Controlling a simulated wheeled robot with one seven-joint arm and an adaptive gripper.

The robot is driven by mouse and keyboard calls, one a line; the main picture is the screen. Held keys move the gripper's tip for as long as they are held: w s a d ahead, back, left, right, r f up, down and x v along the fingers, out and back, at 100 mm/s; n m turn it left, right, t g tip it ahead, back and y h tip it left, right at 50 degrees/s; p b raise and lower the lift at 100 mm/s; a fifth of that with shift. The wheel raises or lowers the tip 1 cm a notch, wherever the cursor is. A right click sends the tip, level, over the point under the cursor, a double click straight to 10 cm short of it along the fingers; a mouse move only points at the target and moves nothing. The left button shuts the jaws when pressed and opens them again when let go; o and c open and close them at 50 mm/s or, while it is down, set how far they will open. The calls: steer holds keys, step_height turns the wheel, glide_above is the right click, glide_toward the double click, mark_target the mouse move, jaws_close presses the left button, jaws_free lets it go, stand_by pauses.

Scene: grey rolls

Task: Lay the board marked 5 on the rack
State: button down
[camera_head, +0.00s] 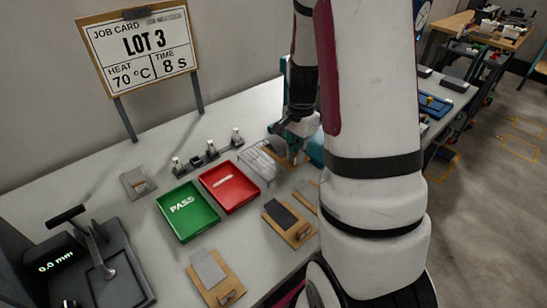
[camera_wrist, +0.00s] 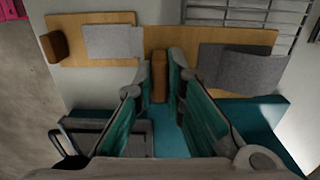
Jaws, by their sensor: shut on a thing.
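My gripper (camera_wrist: 160,66) is shut on the small wooden block at the end of a wooden board (camera_wrist: 184,38) in the wrist view. A grey pad (camera_wrist: 240,68) lies on this board and hangs past its edge. I cannot read a number on it. In the head view, part of the held board (camera_head: 277,154) shows beside the wire rack (camera_head: 262,163), near a teal stand (camera_head: 317,150). My arm hides much of this spot. The rack's bars (camera_wrist: 262,12) lie just beyond the board in the wrist view; I cannot tell whether they touch.
Other padded boards lie on the table: one with a dark pad (camera_head: 290,222), one with a light pad (camera_head: 212,272), one partly behind my arm (camera_head: 307,192). A green tray (camera_head: 187,228) and red tray (camera_head: 229,202) stand left of the rack. A job card (camera_head: 145,45) stands behind.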

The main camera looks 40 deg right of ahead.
mark_target(276, 155)
steer(key=w+a, duration=0.1)
steer(key=w, duration=0.1)
steer(key=w+a, duration=0.1)
steer(key=w, duration=0.2)
steer(key=shift+w+a+f, duration=0.35)
steer(key=shift+w+a, duration=0.05)
steer(key=shift+f, duration=1.7)
steer(key=shift+f, duration=0.15)
steer(key=c, duration=1.8)
jaws_free()
steer(key=shift+o, duration=0.7)
